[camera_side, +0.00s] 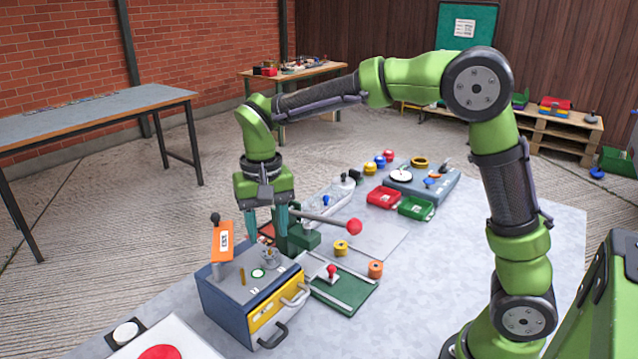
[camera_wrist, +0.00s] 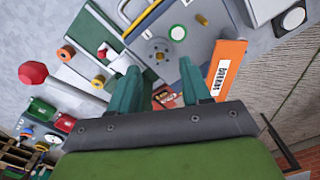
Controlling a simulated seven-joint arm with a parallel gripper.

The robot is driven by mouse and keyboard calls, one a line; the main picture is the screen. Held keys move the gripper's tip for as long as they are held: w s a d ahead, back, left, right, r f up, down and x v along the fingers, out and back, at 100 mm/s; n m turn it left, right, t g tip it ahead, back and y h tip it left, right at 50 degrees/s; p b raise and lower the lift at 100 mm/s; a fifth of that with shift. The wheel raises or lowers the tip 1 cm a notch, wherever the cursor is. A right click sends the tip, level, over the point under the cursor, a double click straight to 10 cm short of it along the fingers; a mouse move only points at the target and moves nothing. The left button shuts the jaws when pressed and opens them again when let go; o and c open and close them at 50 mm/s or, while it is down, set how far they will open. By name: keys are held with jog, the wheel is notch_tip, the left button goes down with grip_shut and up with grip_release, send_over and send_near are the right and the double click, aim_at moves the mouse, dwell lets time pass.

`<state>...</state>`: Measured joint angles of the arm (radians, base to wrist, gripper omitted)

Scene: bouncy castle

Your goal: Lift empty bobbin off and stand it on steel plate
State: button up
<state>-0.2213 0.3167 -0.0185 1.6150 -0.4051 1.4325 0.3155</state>
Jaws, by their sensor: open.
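A grey metal bobbin (camera_side: 270,258), with no thread visible on it, stands on top of the blue-grey box (camera_side: 228,300). In the wrist view the bobbin (camera_wrist: 158,50) shows its round, holed top flange just beyond my fingertips. The gripper (camera_wrist: 162,80) is also open in the wrist view. A pale grey flat sheet (camera_side: 388,232) lies on the table behind the spools; I cannot tell whether it is the steel plate.
A brass peg (camera_side: 243,277) and an orange labelled plate (camera_side: 222,240) rise from the box near my fingers. A red-knobbed lever (camera_side: 353,227) sticks out to the right. Yellow (camera_side: 341,248) and orange (camera_side: 375,269) spools stand by a green board (camera_side: 345,298). The front-right table is clear.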

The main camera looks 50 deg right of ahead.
aim_at(269, 249)
notch_tip(269, 249, down, 5)
jog(key=shift+d+f, duration=0.1)
dwell(0.3)
jog(key=c, duration=0.8)
jog(key=shift+r, duration=7.55)
